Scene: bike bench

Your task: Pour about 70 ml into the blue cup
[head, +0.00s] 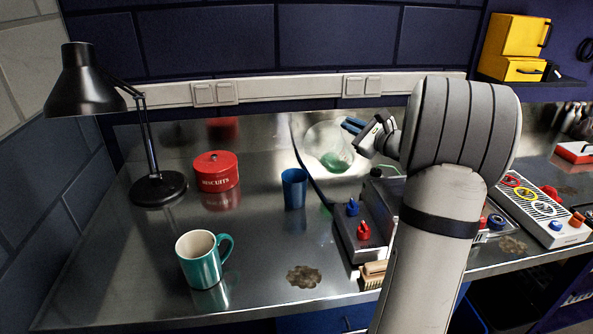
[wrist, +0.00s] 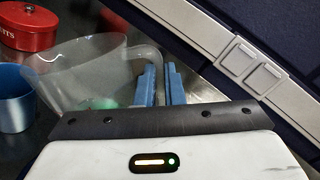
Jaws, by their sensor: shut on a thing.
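The blue cup (head: 294,188) stands upright on the metal bench, with its open top visible; it also shows at the left edge of the wrist view (wrist: 12,100). A clear jug (head: 322,140) with green liquid low inside is in my gripper (head: 354,126). In the wrist view, the blue fingers of my gripper (wrist: 158,84) are shut on the handle of the jug (wrist: 75,72). The jug is tilted and held behind and to the right of the cup, apart from it. No stream of liquid shows. The cup's inside is too dark to show any liquid.
A red biscuit tin (head: 216,171) and a black lamp (head: 158,190) stand left of the cup. A teal mug (head: 203,260) is at the front left. A box with blue and red knobs (head: 362,222) is right of the cup. The back wall has a socket rail (head: 290,90).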

